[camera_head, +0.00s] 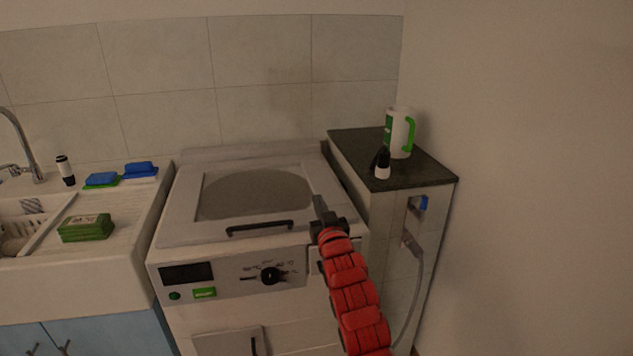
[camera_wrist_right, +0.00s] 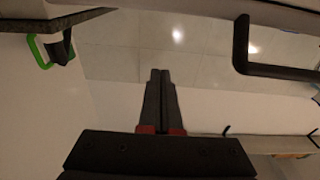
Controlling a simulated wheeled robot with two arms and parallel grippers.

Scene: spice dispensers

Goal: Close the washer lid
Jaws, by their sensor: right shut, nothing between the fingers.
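The washer (camera_head: 230,285) stands in the middle of the head view. Its grey lid (camera_head: 178,215), with a dark oval window, lies down flat or nearly flat on top; I cannot tell if a small gap remains at its front edge. A black bar handle (camera_head: 259,228) runs along the lid's front, and it also shows in the right wrist view (camera_wrist_right: 270,70). My right gripper (camera_head: 319,203) is shut and empty over the lid's right front corner, right of the handle; contact is unclear. Its closed fingers (camera_wrist_right: 160,75) show in the wrist view. My left gripper is out of view.
A sink counter (camera_head: 125,205) with sponges (camera_head: 102,180) and a green pack (camera_head: 86,228) is at left. Tiled wall behind.

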